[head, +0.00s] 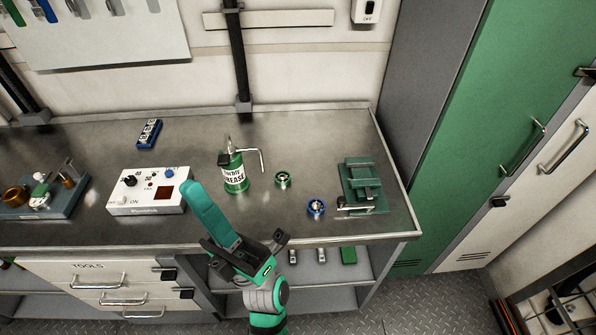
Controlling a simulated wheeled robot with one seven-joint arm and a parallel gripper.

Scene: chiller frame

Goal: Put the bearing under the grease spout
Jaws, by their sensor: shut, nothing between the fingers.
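A green-rimmed ring-shaped bearing (283,180) lies flat on the bench, just right of the grease can. A blue-rimmed bearing (316,207) lies farther right and nearer the front edge. The green and white grease can (233,174) stands upright. Its thin pale spout (258,152) reaches right and bends down, ending left of the green-rimmed bearing. My gripper (242,256) is at the bench's front edge, below and left of the blue-rimmed bearing in the picture. It is shut and empty, apart from both bearings.
A green vise-like fixture (364,187) stands at the bench's right end. A white control box (149,191) is left of the can, with a blue block (149,132) behind it. A dark post (238,60) rises behind the can. Bare bench top lies around the bearings.

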